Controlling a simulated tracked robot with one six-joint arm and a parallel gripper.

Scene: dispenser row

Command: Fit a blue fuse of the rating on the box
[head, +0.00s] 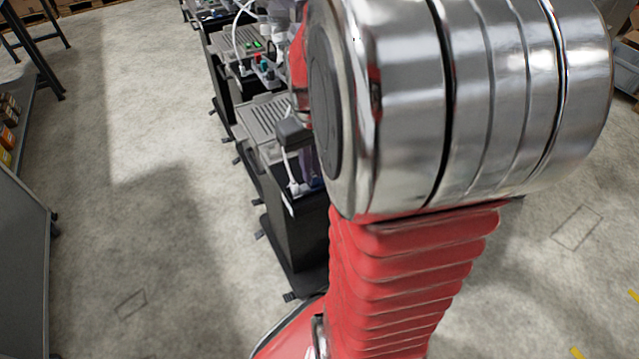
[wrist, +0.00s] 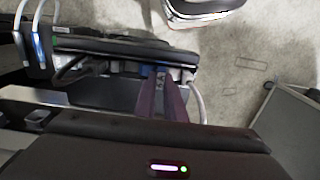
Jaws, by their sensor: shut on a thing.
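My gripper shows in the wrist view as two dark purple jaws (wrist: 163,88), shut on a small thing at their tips. A bit of blue (wrist: 147,71) shows beside the tips; I cannot tell whether it is the held thing or a fuse. The tips are at the edge of a dark machine part with cables. In the head view my arm hides most of the gripper; a purple part (head: 308,163) shows by the nearest dispenser (head: 300,225). No rating can be read.
Further dispensers stand in a row behind, one with green lights (head: 254,44) and a teal part. White cables (head: 291,170) hang at the nearest unit. A grey cabinet (head: 22,260) and shelf stand at left. Open concrete floor (head: 150,180) lies between.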

